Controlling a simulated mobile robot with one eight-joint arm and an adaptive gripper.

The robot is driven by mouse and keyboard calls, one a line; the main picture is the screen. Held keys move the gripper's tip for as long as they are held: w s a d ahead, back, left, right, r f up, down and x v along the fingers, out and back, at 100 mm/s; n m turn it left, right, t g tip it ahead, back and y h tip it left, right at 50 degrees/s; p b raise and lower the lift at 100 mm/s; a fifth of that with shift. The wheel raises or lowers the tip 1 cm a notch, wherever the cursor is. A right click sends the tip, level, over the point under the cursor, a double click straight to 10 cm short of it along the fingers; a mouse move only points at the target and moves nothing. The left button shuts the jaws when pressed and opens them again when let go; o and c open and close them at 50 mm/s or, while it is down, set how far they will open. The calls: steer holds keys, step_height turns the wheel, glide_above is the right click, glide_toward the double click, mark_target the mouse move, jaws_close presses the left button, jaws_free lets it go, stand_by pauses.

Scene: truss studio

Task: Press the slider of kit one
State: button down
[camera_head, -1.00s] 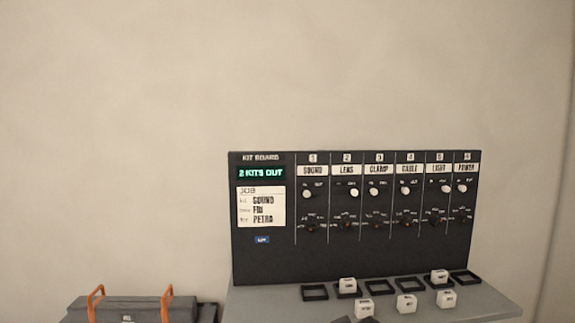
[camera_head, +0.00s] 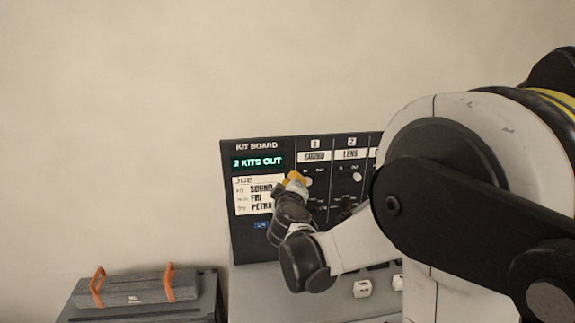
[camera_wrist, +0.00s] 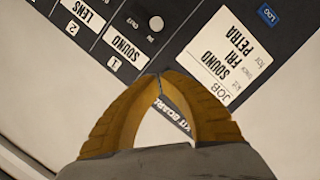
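The kit board (camera_head: 262,247) is a dark upright panel. Kit one's column has the label SOUND (camera_head: 314,156) under the number 1, also in the wrist view (camera_wrist: 125,48).
The job card (camera_wrist: 222,60) reads SOUND, FRI, PETRA. The display (camera_head: 257,162) reads 2 KITS OUT. The LENS slider knob (camera_head: 357,176) is to the right. White blocks (camera_head: 362,288) lie on the grey shelf (camera_head: 300,303). A grey case (camera_head: 137,288) with orange handles stands lower left.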

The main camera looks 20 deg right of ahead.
mark_target(302, 172)
steer(key=shift+s, duration=0.15)
steer(key=p+x, duration=0.1)
steer(key=x, duration=0.9)
steer(key=shift+w+d, duration=0.2)
steer(key=shift+s+d+f, duration=0.2)
steer(key=shift+d+f, duration=0.2)
steer(key=shift+d, duration=0.05)
steer(key=shift+s+d+f, duration=0.2)
steer(key=shift+d+f, duration=0.2)
steer(key=shift+d, duration=0.1)
steer(key=shift+s+d+f, duration=0.15)
steer(key=shift+d+f, duration=0.2)
steer(key=shift+f, duration=0.05)
